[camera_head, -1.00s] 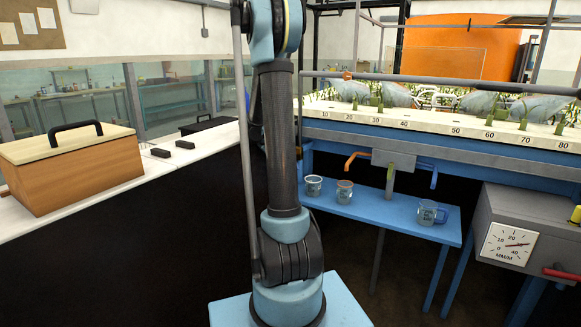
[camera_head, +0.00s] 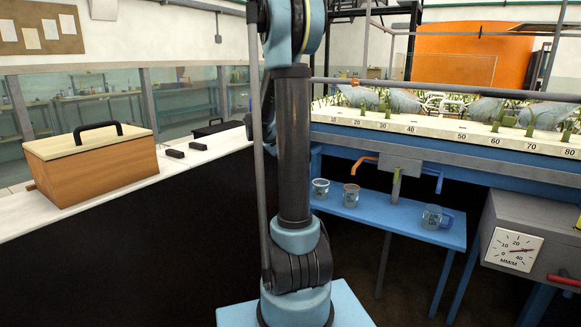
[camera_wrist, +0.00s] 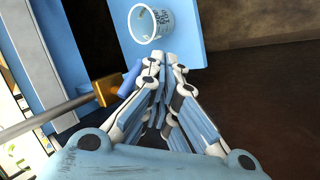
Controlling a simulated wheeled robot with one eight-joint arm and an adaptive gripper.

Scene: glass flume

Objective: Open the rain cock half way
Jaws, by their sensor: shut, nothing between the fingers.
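No label shows which part is the rain cock. In the wrist view a short blue lever (camera_wrist: 131,76) sits beside a brass-coloured fitting (camera_wrist: 107,89) on a grey rod or pipe (camera_wrist: 62,110). My gripper (camera_wrist: 163,64) is shut and empty, just right of that lever; I cannot tell whether they touch. In the head view an orange bent lever or spout (camera_head: 363,160) and a blue one (camera_head: 439,178) flank a grey block (camera_head: 398,163) under the flume's front edge. My gripper is out of the head view.
A blue shelf (camera_head: 410,232) under the flume holds a clear cup (camera_head: 320,189), an orange-rimmed cup (camera_head: 351,194) and a blue-handled jug (camera_head: 433,217). A grey dial box (camera_head: 540,225) with a red handle (camera_head: 564,281) stands right.

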